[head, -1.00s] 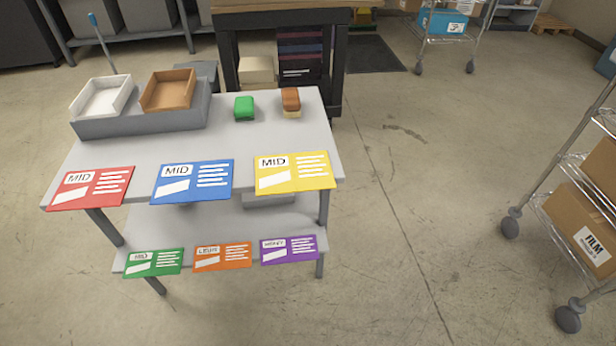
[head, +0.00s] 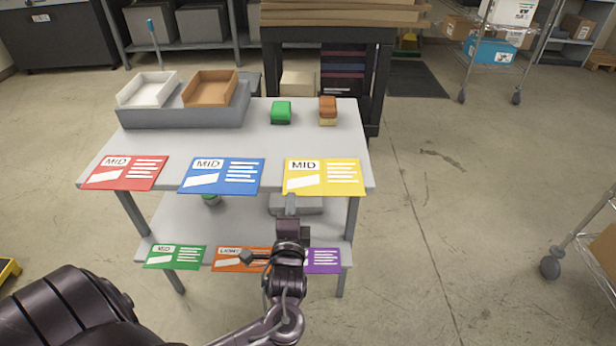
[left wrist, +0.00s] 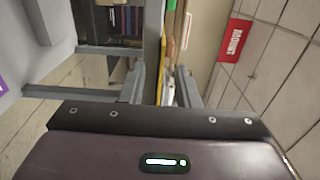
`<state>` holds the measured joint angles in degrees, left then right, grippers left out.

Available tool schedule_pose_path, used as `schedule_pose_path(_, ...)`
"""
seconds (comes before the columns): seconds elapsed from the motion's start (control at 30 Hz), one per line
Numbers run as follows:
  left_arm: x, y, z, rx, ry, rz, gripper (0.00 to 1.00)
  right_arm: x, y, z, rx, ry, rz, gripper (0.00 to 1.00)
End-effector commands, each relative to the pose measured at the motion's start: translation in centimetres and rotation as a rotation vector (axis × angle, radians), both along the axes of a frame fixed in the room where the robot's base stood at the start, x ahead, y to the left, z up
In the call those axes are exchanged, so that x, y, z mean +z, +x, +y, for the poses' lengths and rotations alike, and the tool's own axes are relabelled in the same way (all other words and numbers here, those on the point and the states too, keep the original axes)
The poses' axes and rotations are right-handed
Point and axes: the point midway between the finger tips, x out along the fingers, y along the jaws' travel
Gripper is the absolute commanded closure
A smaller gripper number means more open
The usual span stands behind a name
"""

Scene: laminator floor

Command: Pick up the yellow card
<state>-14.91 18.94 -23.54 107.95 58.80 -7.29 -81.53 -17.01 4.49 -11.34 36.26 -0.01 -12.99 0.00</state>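The yellow card (head: 324,176), marked "MID", lies at the front right edge of the grey table top, its front edge slightly past the table edge. My left gripper (head: 291,203) is just in front of and below the card's front left part in the head view. In the left wrist view, the two fingers of my left gripper (left wrist: 160,86) stand apart, and a thin yellow strip (left wrist: 160,75), seemingly the card edge-on, shows between them. Contact cannot be made out. My right gripper is not in view.
A blue card (head: 222,176) and a red card (head: 125,172) lie left along the same edge. Green (head: 175,256), orange (head: 228,261) and purple (head: 325,261) cards lie on the lower shelf (head: 220,226). Trays and two small blocks stand farther back.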

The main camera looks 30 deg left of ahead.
Motion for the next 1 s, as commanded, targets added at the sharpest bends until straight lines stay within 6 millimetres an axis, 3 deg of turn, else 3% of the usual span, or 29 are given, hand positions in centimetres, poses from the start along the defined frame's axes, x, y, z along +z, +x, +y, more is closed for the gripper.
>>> schedule_pose_path(0.23,0.3,3.3,1.7,-0.002,0.002,-0.003,0.71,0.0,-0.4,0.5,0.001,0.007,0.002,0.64)
schedule_pose_path(0.53,0.2,3.8,2.1,-0.002,-0.001,0.000,0.71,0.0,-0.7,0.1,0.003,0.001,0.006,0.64)
schedule_pose_path(0.77,0.2,3.8,2.1,-0.002,-0.001,0.000,0.98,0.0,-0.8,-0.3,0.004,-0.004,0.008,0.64)
schedule_pose_path(1.0,0.2,3.8,2.1,-0.002,-0.001,0.000,1.00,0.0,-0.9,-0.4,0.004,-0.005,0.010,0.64)
